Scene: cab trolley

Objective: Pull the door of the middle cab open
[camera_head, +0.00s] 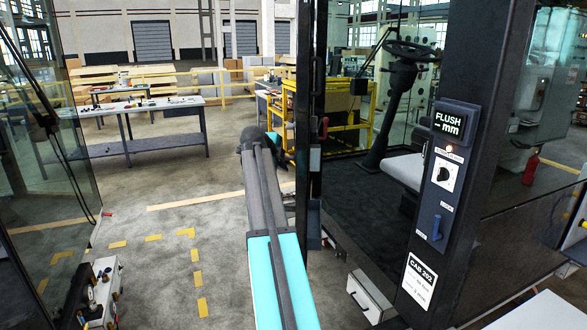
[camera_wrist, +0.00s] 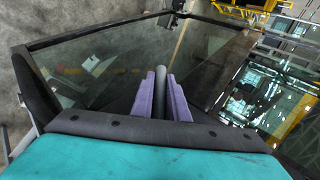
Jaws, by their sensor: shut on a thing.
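The cab door (camera_head: 308,90) is a black-framed glass door. In the head view it shows nearly edge-on and stands open, swung away from the pillar (camera_head: 458,120) labelled CAB 202. The cab's seat (camera_head: 405,170), steering wheel (camera_head: 410,50) and dark floor show through the doorway. In the wrist view the door's glass (camera_wrist: 100,75) spreads before me. My gripper (camera_wrist: 164,92) has purple fingers on either side of a dark round bar, the door handle (camera_wrist: 160,82), and is shut on it. In the head view my arm hides the fingers.
Another glass panel (camera_head: 40,130) stands at the left edge, with a small white box with knobs (camera_head: 98,285) below it. A workbench (camera_head: 140,145) and yellow rails are farther back. The floor left of my arm, with yellow dashes, is clear.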

